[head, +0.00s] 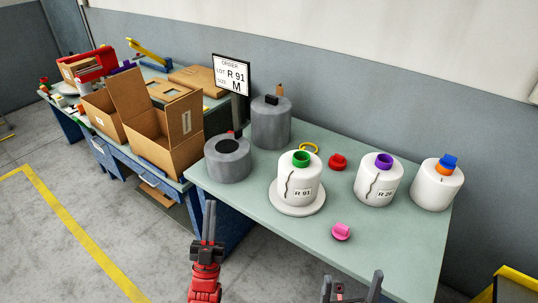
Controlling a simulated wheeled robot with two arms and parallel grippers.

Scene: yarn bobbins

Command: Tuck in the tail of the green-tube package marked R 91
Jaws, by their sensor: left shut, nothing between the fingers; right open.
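The white package with the green tube (301,158) and the label R 91 (308,178) stands upright on a round white plate (297,210) on the table. A dark wavy tail hangs down the left part of its front (290,186). My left gripper (210,208) is shut and empty, in front of the table's left front edge, to the lower left of the package. My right gripper (352,278) is open and empty at the bottom of the view, below and right of the package, with its lower part cut off.
A purple-tube package (379,185) with its own tail and an orange-tube package (436,188) with a blue piece on top stand to the right. Pink (341,231) and red (337,162) pieces lie nearby. Grey cylinders (227,160) and an order screen (231,75) stand left.

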